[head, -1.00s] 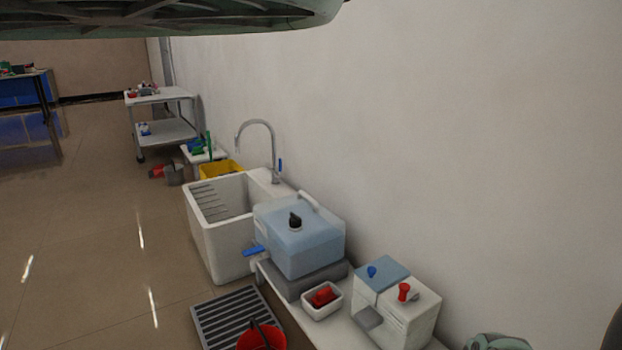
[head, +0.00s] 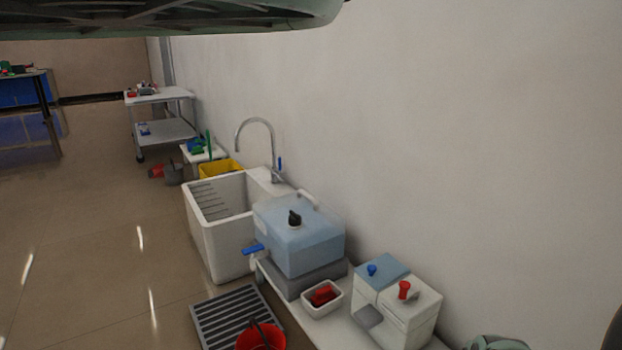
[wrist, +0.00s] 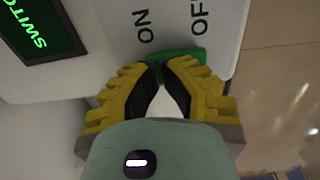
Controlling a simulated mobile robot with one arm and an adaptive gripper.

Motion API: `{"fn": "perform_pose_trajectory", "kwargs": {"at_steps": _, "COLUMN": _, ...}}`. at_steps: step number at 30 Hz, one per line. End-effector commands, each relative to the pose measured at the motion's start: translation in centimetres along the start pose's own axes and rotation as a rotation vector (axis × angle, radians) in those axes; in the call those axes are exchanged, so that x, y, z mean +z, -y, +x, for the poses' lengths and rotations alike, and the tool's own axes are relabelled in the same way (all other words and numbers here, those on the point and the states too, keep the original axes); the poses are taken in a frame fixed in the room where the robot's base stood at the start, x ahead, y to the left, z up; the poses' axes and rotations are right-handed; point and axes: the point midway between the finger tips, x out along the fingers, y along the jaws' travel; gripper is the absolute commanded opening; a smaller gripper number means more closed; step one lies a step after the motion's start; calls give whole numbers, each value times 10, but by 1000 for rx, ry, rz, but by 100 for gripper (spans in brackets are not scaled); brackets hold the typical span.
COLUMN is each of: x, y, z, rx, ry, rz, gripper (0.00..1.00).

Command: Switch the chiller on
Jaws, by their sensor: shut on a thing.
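In the wrist view a white panel (wrist: 110,20) carries the printed words ON and OFF, turned sideways. A dark display (wrist: 40,28) with green lettering is at its upper left; only part of its text shows. A green switch part (wrist: 192,58) sits by the panel's edge below the two labels. My gripper (wrist: 168,68), with yellow fingers and black pads, is shut on this green part. The fingers hide much of it, so its exact setting cannot be told. I cannot make out the panel or my gripper's fingers in the head view.
In the head view, a sink (head: 213,232), a blue container with a tap (head: 300,240) and a white box with red and blue knobs (head: 408,308) line the wall. A red bucket (head: 262,338) stands on a floor grate (head: 215,312).

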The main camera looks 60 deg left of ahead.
Motion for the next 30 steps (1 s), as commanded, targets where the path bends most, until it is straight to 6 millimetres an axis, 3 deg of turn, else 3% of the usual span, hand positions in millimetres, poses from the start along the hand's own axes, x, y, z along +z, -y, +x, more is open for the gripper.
{"fn": "perform_pose_trajectory", "kwargs": {"at_steps": 5, "x": 0, "y": 1, "z": -4, "rx": -1, "ry": 1, "rz": 0, "gripper": 0}}
{"fn": "perform_pose_trajectory", "kwargs": {"at_steps": 30, "x": 0, "y": 0, "z": -68, "rx": 0, "ry": 0, "rz": 2, "gripper": 0}}
